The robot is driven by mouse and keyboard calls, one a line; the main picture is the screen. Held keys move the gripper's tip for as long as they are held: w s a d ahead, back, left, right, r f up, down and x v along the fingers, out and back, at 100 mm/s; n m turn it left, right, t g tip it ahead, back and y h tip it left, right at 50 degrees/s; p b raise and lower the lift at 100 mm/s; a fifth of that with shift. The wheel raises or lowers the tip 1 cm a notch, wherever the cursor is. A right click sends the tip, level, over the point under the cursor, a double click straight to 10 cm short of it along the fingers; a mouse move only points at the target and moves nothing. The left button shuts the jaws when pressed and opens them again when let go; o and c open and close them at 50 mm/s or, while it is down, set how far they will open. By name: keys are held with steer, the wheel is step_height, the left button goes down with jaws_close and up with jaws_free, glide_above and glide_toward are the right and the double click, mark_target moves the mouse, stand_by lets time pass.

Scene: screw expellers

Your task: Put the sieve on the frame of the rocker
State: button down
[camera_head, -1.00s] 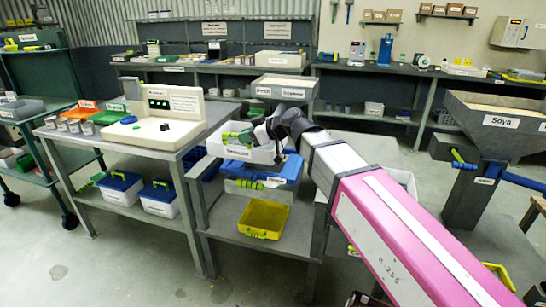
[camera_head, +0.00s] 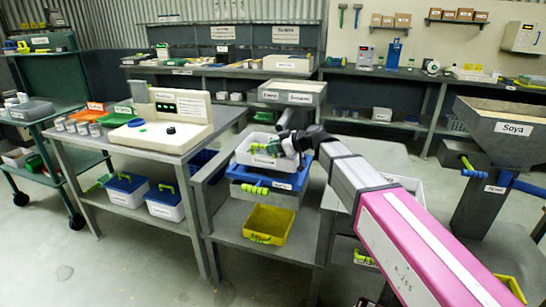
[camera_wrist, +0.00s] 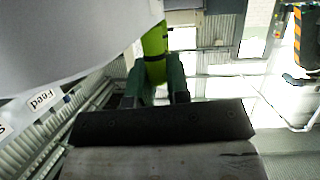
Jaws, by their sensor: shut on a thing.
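A white tray-like box, which looks like the sieve (camera_head: 247,157), is at the upper part of the grey rocker stand (camera_head: 226,206) in the head view. My gripper (camera_head: 279,148) is shut on its green handle (camera_head: 262,148). In the wrist view the jaws (camera_wrist: 158,88) grip the green handle (camera_wrist: 155,45). The sieve's pale side, with a label, fills the upper left there. A blue tray or frame part (camera_head: 290,181) with a green handle lies just below the sieve. I cannot tell whether the sieve touches it or hangs slightly above.
A yellow tray (camera_head: 268,226) lies on the stand's lower shelf. A grey hopper box (camera_head: 293,86) stands behind. A control table (camera_head: 150,139) is to the left. The Soya hopper (camera_head: 507,112) stands to the right. The floor at the front left is clear.

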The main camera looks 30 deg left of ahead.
mark_target(274, 157)
steer(key=shift+f, duration=1.8)
steer(key=c, duration=1.1)
jaws_free()
steer(key=shift+d, duration=0.1)
steer(key=v, duration=1.2)
